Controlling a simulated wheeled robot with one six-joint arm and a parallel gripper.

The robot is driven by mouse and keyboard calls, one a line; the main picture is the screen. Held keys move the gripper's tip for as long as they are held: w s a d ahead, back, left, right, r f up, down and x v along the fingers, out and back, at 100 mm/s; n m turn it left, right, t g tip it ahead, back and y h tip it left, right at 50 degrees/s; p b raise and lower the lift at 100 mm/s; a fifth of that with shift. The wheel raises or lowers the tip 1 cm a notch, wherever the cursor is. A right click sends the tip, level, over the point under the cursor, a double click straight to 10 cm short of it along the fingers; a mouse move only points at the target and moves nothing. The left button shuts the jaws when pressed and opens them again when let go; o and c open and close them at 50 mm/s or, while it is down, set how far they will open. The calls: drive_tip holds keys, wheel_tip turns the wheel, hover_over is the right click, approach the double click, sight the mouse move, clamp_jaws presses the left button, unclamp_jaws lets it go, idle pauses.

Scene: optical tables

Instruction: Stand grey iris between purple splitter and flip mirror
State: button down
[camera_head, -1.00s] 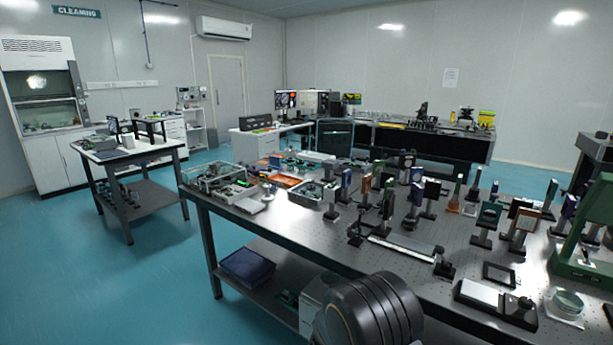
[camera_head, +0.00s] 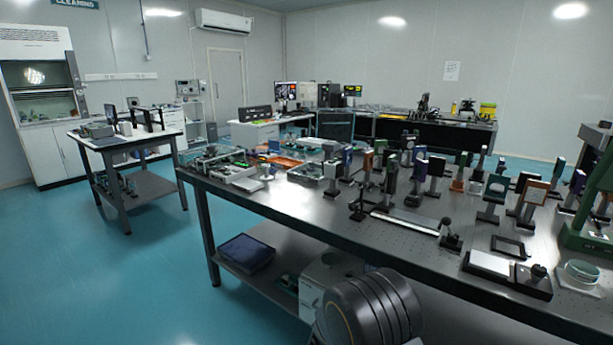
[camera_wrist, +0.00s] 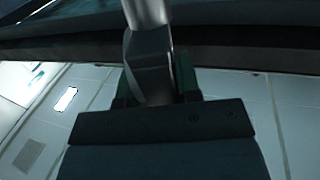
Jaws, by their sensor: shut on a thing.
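My gripper (camera_wrist: 155,88) shows in the wrist view, shut on a grey part with a silver post (camera_wrist: 147,12). It looks like the grey iris (camera_wrist: 150,62), but its opening is not visible. The gripper and held part do not show in the head view. Many post-mounted optics stand on the perforated table in the head view. A dark purple-looking plate (camera_head: 578,181) at the right may be the purple splitter. A blue-violet plate (camera_head: 419,168) stands nearer the middle. I cannot tell which mount is the flip mirror.
The optical table (camera_head: 320,215) has a long rail (camera_head: 405,223), a square black frame (camera_head: 509,246) and a flat black-and-white device (camera_head: 505,272) near its front edge. A green machine (camera_head: 590,235) stands at right. Trays crowd the left end. The floor at left is clear.

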wheel_tip(320, 180, up, 11)
drive_tip(key=p, duration=1.5)
drive_tip(key=shift+p, duration=0.35)
drive_tip(key=r+p, duration=0.2)
drive_tip(key=p, duration=0.1)
drive_tip(key=shift+d, duration=0.1)
